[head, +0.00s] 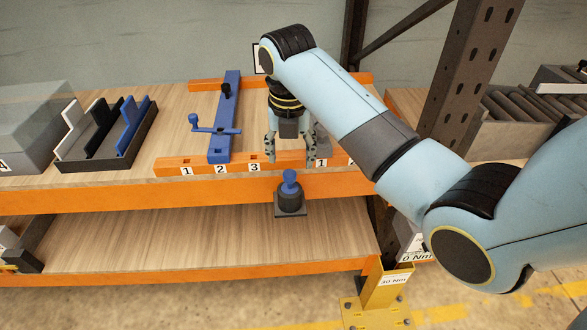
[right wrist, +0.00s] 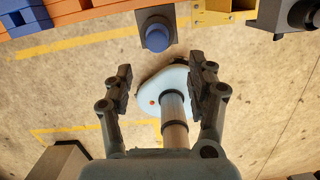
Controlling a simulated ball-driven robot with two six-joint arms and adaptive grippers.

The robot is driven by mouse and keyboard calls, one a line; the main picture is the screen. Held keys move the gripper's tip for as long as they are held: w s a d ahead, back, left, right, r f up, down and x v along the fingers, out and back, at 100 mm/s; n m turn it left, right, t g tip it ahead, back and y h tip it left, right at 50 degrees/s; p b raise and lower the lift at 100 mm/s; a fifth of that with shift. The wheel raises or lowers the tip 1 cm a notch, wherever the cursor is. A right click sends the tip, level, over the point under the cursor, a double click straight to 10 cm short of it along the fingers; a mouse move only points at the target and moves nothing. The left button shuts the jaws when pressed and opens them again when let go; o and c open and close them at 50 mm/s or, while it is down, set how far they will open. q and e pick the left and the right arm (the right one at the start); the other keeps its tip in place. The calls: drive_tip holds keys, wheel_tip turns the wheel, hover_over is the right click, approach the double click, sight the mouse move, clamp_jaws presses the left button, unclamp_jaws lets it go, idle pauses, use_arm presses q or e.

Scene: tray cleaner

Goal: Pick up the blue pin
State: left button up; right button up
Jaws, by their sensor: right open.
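The blue pin (head: 289,183) stands upright in a dark holder (head: 290,203) at the front of the orange-edged shelf. In the right wrist view the pin (right wrist: 157,37) shows as a round blue top near the upper edge, beyond the fingertips and roughly in line with the gap between them. My right gripper (head: 291,160) points down, open and empty, and appears just above the pin in the head view. Its two spread fingers (right wrist: 163,72) frame floor and my own base in the right wrist view. My left gripper is not in view.
A blue bar with a side lever (head: 222,125) lies across numbered orange rails (head: 176,166). A black rack (head: 98,163) with upright plates stands at the left. A yellow post (head: 385,292) stands at the lower right. The lower shelf (head: 200,240) is mostly bare.

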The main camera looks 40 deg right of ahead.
sight(289, 174)
drive_tip(key=shift+w+f, duration=0.1)
drive_tip(key=shift+w, duration=0.2)
drive_tip(key=f, duration=0.6)
drive_tip(key=w+d+f, duration=0.1)
drive_tip(key=f, duration=0.3)
drive_tip(key=shift+w, duration=0.1)
drive_tip(key=c, duration=1.1)
drive_tip(key=shift+r, duration=0.1)
